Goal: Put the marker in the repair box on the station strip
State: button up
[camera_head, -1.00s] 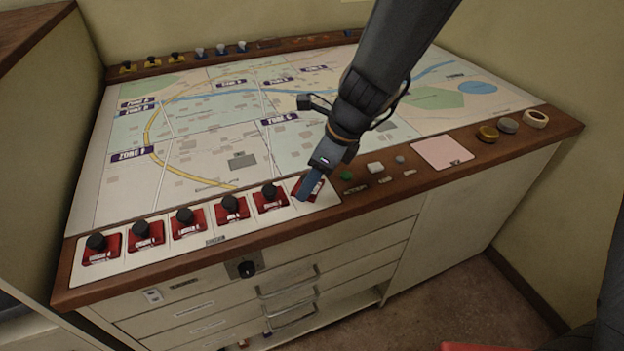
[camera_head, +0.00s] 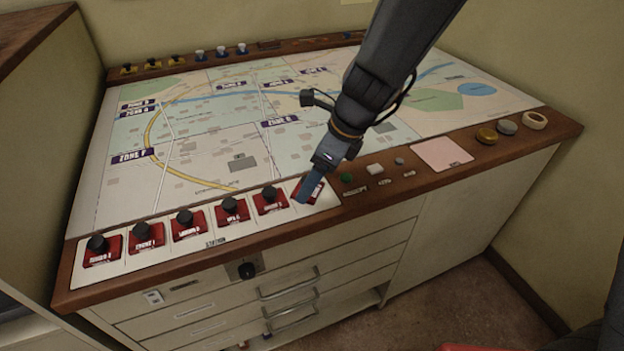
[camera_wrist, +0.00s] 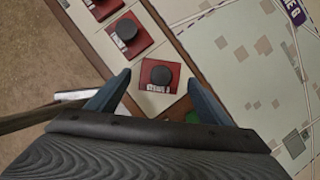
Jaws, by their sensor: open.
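The station strip (camera_head: 215,253) runs along the console's front edge, with several red markers with black knobs in its white boxes. The rightmost red marker (camera_head: 317,190) is partly hidden by my gripper (camera_head: 308,188) in the head view. In the wrist view this marker (camera_wrist: 160,76) sits between and just beyond the blue fingertips of my gripper (camera_wrist: 159,80). The fingers are apart, one at each side of it, and hold nothing. I cannot tell whether the tips touch it. The label on this marker and the repair box label are not readable.
A map (camera_head: 205,165) covers most of the console top. Right of the strip are a green piece (camera_head: 346,177), a white piece (camera_head: 375,169), a pink note (camera_head: 441,154) and a tape roll (camera_head: 535,120). Yellow and white pieces stand along the back edge. Drawers lie below.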

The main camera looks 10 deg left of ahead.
jog(key=w+v, duration=0.1)
jog(key=v, duration=0.9)
jog(key=s+d+f+n+h, duration=0.1)
jog(key=s+d+f+n, duration=0.1)
jog(key=d+n, duration=0.5)
jog(key=s+d+f+n+h, duration=0.2)
jog(key=s+d+n, duration=0.2)
jog(key=d+n, duration=0.3)
jog(key=s+d+f+n+h, duration=0.1)
jog(key=s+d+f+n, duration=0.2)
jog(key=d+n, duration=0.3)
jog(key=shift+s+d+n+p, duration=0.25)
jog(key=shift+d+n+p, duration=0.15)
jog(key=shift+d, duration=1.25)
